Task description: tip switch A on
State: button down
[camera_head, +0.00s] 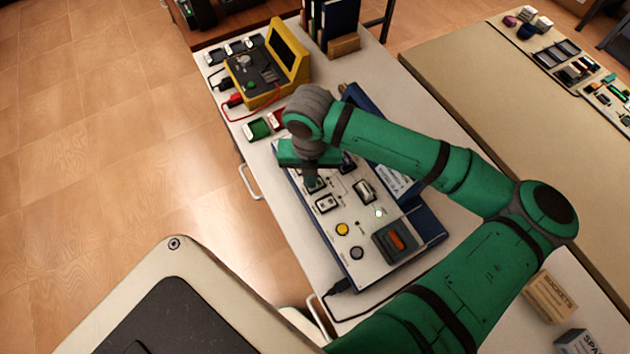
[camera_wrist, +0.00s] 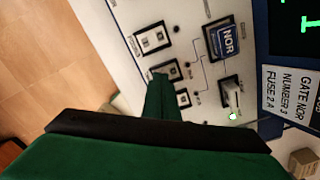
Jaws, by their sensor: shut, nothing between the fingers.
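A white-faced gate trainer panel (camera_head: 318,226) lies on the bench below my gripper. Several small rocker switches sit along its left side: an upper one (camera_wrist: 152,39), a middle one (camera_wrist: 170,70) and a lower one (camera_wrist: 183,97) in the wrist view. The lower one also shows in the head view (camera_head: 327,203). Their letters are too small to read, so I cannot tell which is A. My gripper (camera_head: 311,182) is shut and empty, pointing down. Its fingertips (camera_wrist: 160,78) are close at the middle switch, partly covering it; contact cannot be told.
The panel has a NOR tile (camera_wrist: 225,40), a lit lamp (camera_head: 379,212), a yellow button (camera_head: 342,229) and an orange rocker (camera_head: 397,240). A yellow meter (camera_head: 290,60) with cables stands at the back. Open floor lies to the left.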

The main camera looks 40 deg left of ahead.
jog(key=shift+f, duration=0.35)
jog(key=shift+r, duration=0.1)
notch_tip(320, 180, up, 7)
dwell(1.1)
dwell(0.5)
